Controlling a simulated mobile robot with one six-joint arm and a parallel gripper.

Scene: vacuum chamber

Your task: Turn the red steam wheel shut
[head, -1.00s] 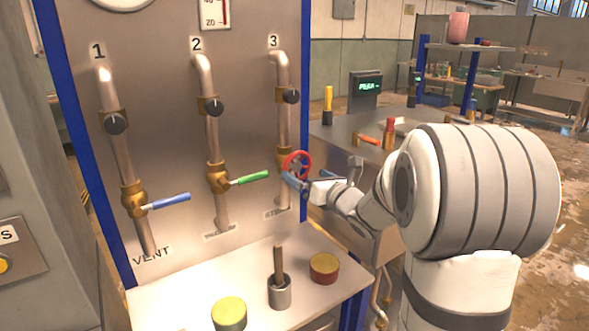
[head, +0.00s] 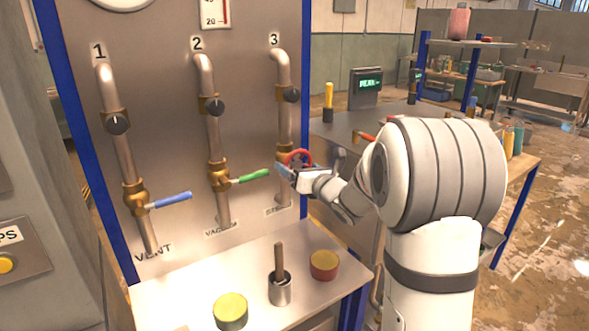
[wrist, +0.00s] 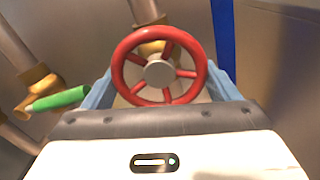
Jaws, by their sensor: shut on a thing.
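The red steam wheel (head: 299,157) sits on the brass valve of pipe 3, above the steam label. In the wrist view the wheel (wrist: 158,37) shows as a red rim with spokes and a grey hub, facing the camera. My gripper (head: 284,171) is at the wheel, and its body hides the lower part of the wheel in the head view. In the wrist view my gripper's blue-grey fingers (wrist: 225,88) stand on either side of the lower rim, shut on the wheel.
A green lever (head: 250,176) on pipe 2 sticks out left of my gripper. A blue lever (head: 170,201) is on pipe 1. The shelf (head: 190,290) below holds a yellow-topped knob (head: 230,311), a red-sided knob (head: 324,265) and an upright stick in a metal cup (head: 280,287).

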